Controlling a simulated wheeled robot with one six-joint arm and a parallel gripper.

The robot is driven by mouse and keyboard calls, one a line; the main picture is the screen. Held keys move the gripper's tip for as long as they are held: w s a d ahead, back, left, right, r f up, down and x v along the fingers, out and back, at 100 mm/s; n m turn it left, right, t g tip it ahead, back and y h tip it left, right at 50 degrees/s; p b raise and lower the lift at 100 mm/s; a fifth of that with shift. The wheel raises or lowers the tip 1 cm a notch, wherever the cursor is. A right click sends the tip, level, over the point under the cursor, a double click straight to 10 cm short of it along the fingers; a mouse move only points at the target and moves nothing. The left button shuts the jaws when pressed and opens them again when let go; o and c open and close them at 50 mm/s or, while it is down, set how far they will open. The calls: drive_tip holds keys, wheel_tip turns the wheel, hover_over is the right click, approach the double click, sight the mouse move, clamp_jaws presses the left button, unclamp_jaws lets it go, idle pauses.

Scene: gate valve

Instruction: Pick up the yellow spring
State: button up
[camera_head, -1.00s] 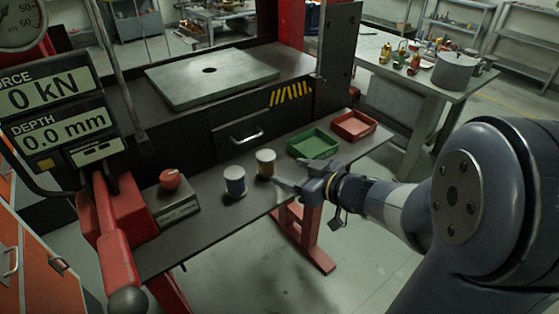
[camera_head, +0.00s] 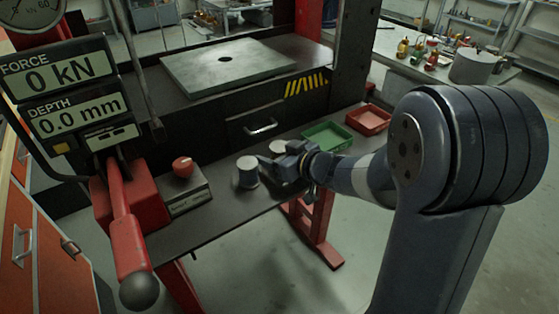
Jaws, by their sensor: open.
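The yellow spring (camera_head: 277,147) stands upright on the dark shelf, with its pale top showing. Its lower part is hidden behind my gripper. A similar spring with a dark blue side (camera_head: 247,174) stands upright in front and to the left of it. My gripper (camera_head: 266,166) is open and low over the shelf, with its fingers pointing left. It overlaps the yellow spring in the picture and its tips are close to the blue spring. I cannot tell whether the fingers are around the yellow spring or in front of it, or whether they touch either spring.
A green tray (camera_head: 327,137) and a red tray (camera_head: 368,120) lie on the shelf to the right. A scale-like box (camera_head: 188,197) with a red knob on top stands to the left. A drawer handle (camera_head: 262,130) sits behind. The shelf's front edge is near my gripper.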

drive_tip(key=shift+w+a, duration=0.1)
drive_tip(key=c, duration=1.3)
drive_tip(key=shift+o, duration=0.2)
